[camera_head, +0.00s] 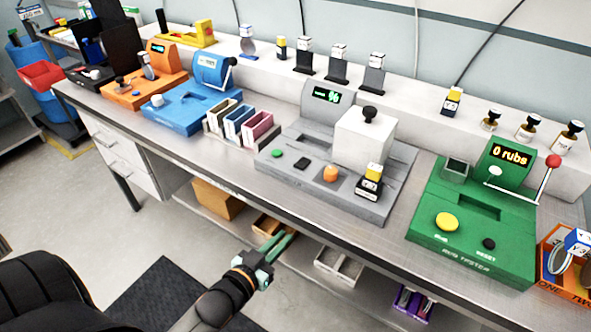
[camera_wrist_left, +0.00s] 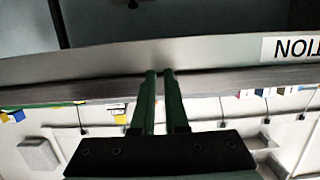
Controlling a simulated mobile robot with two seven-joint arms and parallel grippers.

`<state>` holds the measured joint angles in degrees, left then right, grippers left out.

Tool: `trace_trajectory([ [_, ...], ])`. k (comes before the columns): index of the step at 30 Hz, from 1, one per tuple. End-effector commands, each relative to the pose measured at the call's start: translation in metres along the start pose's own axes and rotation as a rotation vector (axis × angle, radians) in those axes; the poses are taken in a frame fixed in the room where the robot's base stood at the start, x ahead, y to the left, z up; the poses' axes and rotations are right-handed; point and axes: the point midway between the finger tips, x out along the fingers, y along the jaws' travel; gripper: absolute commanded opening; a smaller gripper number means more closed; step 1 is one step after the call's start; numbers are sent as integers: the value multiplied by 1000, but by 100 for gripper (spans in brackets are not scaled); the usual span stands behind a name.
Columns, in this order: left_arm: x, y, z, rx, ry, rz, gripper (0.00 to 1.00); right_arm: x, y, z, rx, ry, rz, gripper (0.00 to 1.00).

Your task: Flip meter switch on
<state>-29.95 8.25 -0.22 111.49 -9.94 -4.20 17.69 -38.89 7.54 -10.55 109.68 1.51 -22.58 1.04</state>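A grey meter unit (camera_head: 328,120) stands on the middle of the bench. Its small dark display shows lit green characters, including a % sign. On its base are a green button (camera_head: 277,153), a small black rocker-like switch (camera_head: 301,163) and an orange knob (camera_head: 330,173). The switch's position is too small to tell. My left gripper (camera_head: 285,238) is in front of the bench, below its front edge and apart from the meter. Its two green fingers also show in the left wrist view (camera_wrist_left: 160,72), with a narrow empty gap between them. My right gripper is not in view.
A white block (camera_head: 364,139) with a black knob and a yellow-labelled module (camera_head: 369,182) stand on the meter's right side. A green tester (camera_head: 470,215) is to the right. Blue (camera_head: 185,110) and orange (camera_head: 148,90) units are to the left. Small bins (camera_head: 240,125) stand beside the meter.

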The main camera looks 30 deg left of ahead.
Motion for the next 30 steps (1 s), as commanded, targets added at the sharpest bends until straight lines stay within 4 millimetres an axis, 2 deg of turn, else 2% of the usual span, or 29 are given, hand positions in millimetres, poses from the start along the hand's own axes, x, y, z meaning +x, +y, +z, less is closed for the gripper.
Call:
trace_trajectory([
  [1, 10, -14, -26, 1, 102, -14, 5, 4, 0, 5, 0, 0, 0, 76],
  [3, 16, -28, -61, 1, 225, -19, 0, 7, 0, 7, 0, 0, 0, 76],
  [6, 17, -40, -97, 4, 350, -12, 0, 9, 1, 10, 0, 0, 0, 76],
  [9, 16, -46, -117, 7, 418, -3, 0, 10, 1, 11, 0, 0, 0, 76],
  [12, 15, -48, -124, 8, 441, 1, 0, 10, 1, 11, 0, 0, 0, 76],
  [23, 18, -47, -126, 7, 440, 2, 0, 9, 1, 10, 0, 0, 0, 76],
  [30, 46, -47, -141, 9, 442, 2, 0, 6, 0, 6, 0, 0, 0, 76],
])
